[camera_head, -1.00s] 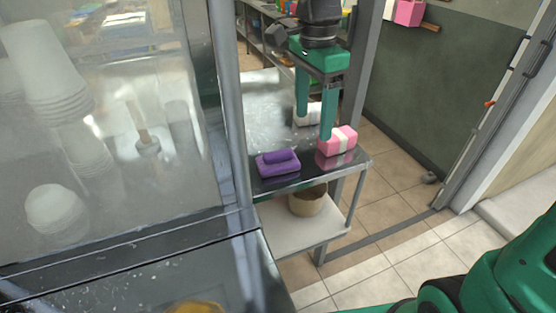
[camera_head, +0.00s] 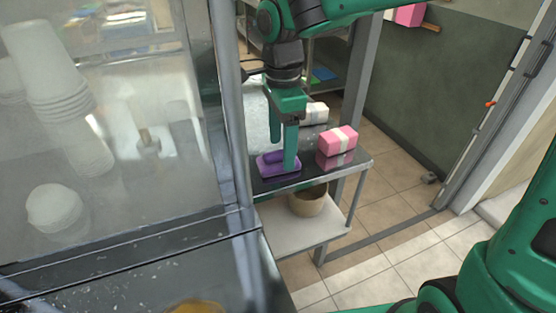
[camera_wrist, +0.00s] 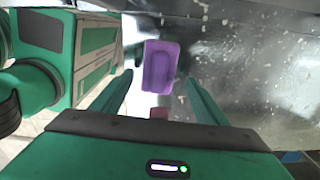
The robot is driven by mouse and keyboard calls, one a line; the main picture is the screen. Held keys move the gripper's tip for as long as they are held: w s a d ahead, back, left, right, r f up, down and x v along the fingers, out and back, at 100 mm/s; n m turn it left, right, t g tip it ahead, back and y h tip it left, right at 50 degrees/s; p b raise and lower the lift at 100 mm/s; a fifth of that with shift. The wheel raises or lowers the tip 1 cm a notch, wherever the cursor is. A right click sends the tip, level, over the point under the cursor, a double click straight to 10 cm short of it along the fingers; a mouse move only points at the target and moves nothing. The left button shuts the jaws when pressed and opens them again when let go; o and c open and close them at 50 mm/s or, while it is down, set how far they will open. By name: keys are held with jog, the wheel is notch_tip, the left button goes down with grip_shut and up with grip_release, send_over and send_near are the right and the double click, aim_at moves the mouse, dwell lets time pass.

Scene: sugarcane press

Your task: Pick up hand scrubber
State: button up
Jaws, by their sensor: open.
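The purple hand scrubber (camera_head: 266,164) lies on the metal shelf, and my gripper's finger hides part of it in the head view. My gripper (camera_head: 283,160) points down over the scrubber with its fingers apart. In the wrist view the scrubber (camera_wrist: 160,66) shows between and just beyond the fingertips of my open gripper (camera_wrist: 158,80), with clear gaps on both sides. I cannot tell exactly how high the fingertips are above the shelf.
A pink block with a white band (camera_head: 338,142) stands right of the scrubber, and a white block (camera_head: 316,113) lies behind. A brown bowl (camera_head: 308,202) sits on the lower shelf (camera_head: 288,236). A metal-framed glass case (camera_head: 228,105) rises close on the left.

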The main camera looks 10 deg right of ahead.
jog(key=shift+s+f, duration=0.1)
jog(key=shift+f, duration=1.35)
jog(key=shift+c, duration=0.3)
jog(key=c, duration=1.1)
jog(key=shift+r, duration=0.1)
jog(key=shift+d+r, duration=0.2)
jog(key=shift+r, duration=0.15)
notch_tip(320, 180, up, 6)
jog(key=shift+d+r, duration=0.1)
jog(key=shift+r, duration=0.15)
jog(key=w+d, duration=0.1)
jog(key=d, duration=0.5)
jog(key=w+d, duration=0.2)
jog(key=d, duration=0.4)
jog(key=w+d, duration=0.2)
jog(key=d, duration=0.4)
jog(key=shift+w+d+f, duration=0.15)
jog(key=shift+w+d, duration=0.1)
jog(key=shift+d, duration=0.1)
